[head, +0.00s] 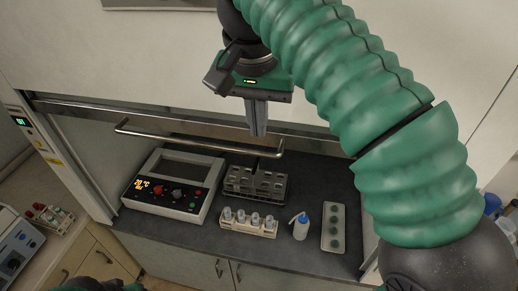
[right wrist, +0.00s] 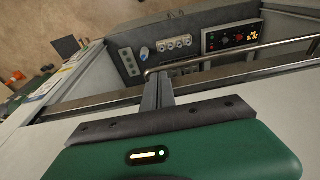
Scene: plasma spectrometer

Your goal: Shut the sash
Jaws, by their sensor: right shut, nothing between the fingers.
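The sash (head: 180,65) is a pale panel with a dark metal lower edge and a long metal bar handle (head: 190,138). Its lower edge stands above the dark worktop, leaving an opening through which the bench items show. My right gripper (head: 258,133) is shut and empty, pointing down at the sash edge, close to the right part of the handle. My left gripper does not show clearly; only a bit of green arm is at the bottom left.
On the worktop (head: 170,228) stand an instrument with lit digits (head: 165,192), a grey tube rack (head: 255,185), a white vial rack (head: 248,222), a wash bottle (head: 301,227) and a pale tray (head: 334,228). A control panel (head: 30,128) is on the left post.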

